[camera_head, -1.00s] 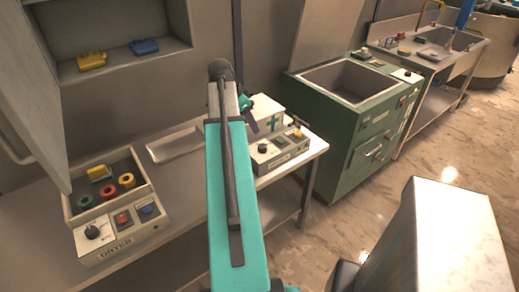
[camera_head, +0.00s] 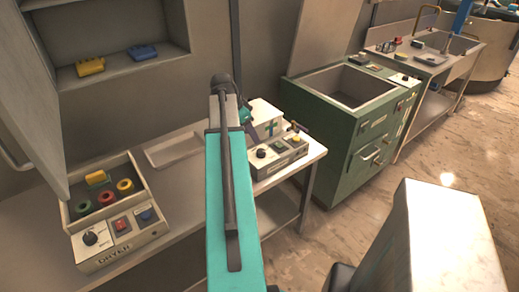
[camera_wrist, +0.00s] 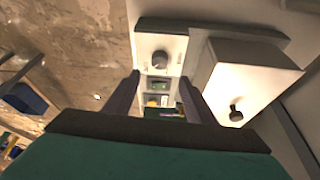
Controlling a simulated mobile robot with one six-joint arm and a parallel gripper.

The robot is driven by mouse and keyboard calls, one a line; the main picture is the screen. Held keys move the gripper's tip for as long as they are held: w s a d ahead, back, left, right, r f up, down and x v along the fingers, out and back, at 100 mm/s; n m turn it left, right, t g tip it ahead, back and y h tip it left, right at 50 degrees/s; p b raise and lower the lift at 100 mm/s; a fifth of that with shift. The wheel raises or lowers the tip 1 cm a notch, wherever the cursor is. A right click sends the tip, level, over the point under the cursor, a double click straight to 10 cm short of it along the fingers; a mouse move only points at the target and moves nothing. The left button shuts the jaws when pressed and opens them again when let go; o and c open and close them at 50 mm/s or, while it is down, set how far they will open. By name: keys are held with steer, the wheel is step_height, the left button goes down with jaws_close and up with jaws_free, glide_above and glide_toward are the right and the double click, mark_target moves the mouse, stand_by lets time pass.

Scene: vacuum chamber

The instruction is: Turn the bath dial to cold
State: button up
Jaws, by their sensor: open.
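A white control box (camera_head: 278,157) on the bench has a dark round dial (camera_head: 261,153) and coloured buttons. Its label is too small to read, so I cannot tell if this is the bath dial. The green cabinet (camera_head: 345,125) with an open basin also has a small dark knob (camera_head: 404,77) on its top right. My gripper (camera_head: 247,117) is above the bench near the control box, partly hidden by my arm. In the wrist view my gripper (camera_wrist: 160,84) has two dark fingers apart and empty. A dial (camera_wrist: 160,60) on a white panel shows beyond and between them, apparently untouched.
A white box (camera_wrist: 245,80) with a dark knob stands close right of the fingers in the wrist view. A dryer unit (camera_head: 115,235) with coloured rings stands at the bench's left. A shallow tray (camera_head: 174,150) lies between. Open floor (camera_head: 310,245) is right of the bench.

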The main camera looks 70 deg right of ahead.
mark_target(260, 151)
steer(key=shift+p+x, duration=1.35)
steer(key=shift+x, duration=4.2)
steer(key=shift+c, duration=0.3)
steer(key=c, duration=1)
